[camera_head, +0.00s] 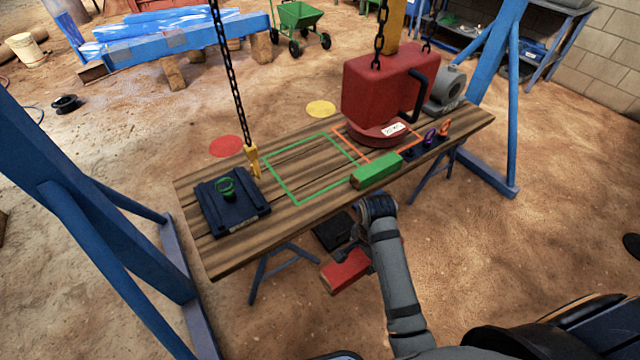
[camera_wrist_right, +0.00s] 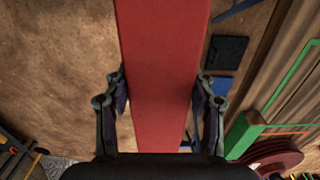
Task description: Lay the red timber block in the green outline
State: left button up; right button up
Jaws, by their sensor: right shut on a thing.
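The red timber block (camera_head: 345,271) is held in my right gripper (camera_head: 362,254), in front of the table's near edge and off the tabletop. In the right wrist view the red block (camera_wrist_right: 162,70) fills the middle, with the right gripper's fingers (camera_wrist_right: 160,108) shut on its two sides. The green outline (camera_head: 293,200) is a square marked on the middle of the wooden table (camera_head: 240,246); the space inside it is bare. A corner of the green outline also shows in the right wrist view (camera_wrist_right: 288,80). My left gripper is not in view.
A green block (camera_head: 377,171) lies at the outline's right corner. A red machine (camera_head: 380,90) hangs on chains over an orange outline (camera_head: 340,138). A dark plate (camera_head: 232,208) and hanging chain with yellow hook (camera_head: 252,160) are at left. A dark flat object (camera_head: 333,232) is below the table edge.

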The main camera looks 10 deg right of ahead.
aim_at(298, 171)
jog(key=k+u, duration=0.1)
jog(key=u, duration=1.2)
jog(key=l+u, duration=0.15)
jog(key=l, duration=0.35)
jog(key=k+l+u, duration=0.15)
jog(key=l, duration=0.3)
jog(key=l+u, duration=0.1)
jog(key=l, duration=0.4)
jog(key=k+l, duration=0.1)
jog(key=l, duration=0.55)
jog(key=k, duration=0.05)
